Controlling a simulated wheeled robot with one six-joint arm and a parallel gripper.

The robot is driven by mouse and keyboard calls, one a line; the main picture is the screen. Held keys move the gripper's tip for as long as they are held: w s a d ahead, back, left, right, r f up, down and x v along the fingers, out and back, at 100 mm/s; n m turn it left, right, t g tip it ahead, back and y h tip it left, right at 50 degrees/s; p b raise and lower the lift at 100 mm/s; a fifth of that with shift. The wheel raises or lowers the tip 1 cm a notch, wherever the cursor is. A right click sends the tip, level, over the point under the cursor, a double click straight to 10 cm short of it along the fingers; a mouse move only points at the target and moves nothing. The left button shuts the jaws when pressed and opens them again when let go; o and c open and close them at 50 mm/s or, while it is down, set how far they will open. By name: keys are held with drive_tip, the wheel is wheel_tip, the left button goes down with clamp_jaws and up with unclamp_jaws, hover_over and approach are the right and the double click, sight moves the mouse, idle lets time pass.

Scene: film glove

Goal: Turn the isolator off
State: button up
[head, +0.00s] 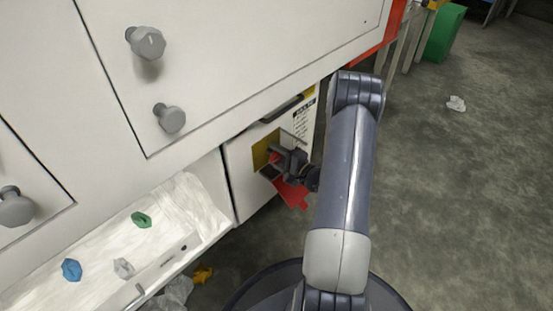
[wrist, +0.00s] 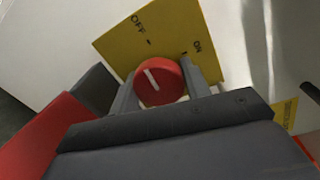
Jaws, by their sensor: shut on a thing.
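The isolator is a round red knob (wrist: 166,88) with a white line, on a yellow plate (wrist: 160,32) marked OFF and ON. The white line points up and slightly left in the wrist view, nearer the OFF mark than the ON mark. My gripper (wrist: 162,82) has one finger on each side of the knob and is shut on it. In the head view the yellow plate (head: 260,150) shows on the lower cabinet front, and my gripper (head: 287,162) hides the knob.
The white cabinet (head: 190,60) with grey knobs (head: 148,43) overhangs at upper left. A red piece (head: 292,193) shows just below my gripper. A light tray (head: 190,205) holds small coloured items at lower left. Open floor (head: 450,190) lies to the right.

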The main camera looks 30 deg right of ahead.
drive_tip(key=shift+a+f+n, duration=0.1)
drive_tip(key=shift+f+n, duration=0.05)
drive_tip(key=shift+n, duration=0.25)
drive_tip(key=o, duration=1)
drive_tip(key=shift+c, duration=0.2)
drive_tip(key=p+v, duration=0.3)
drive_tip(key=v, duration=0.7)
drive_tip(key=shift+s, duration=0.35)
drive_tip(key=b+x, duration=0.3)
drive_tip(key=x, duration=0.7)
drive_tip(key=shift+w, duration=0.45)
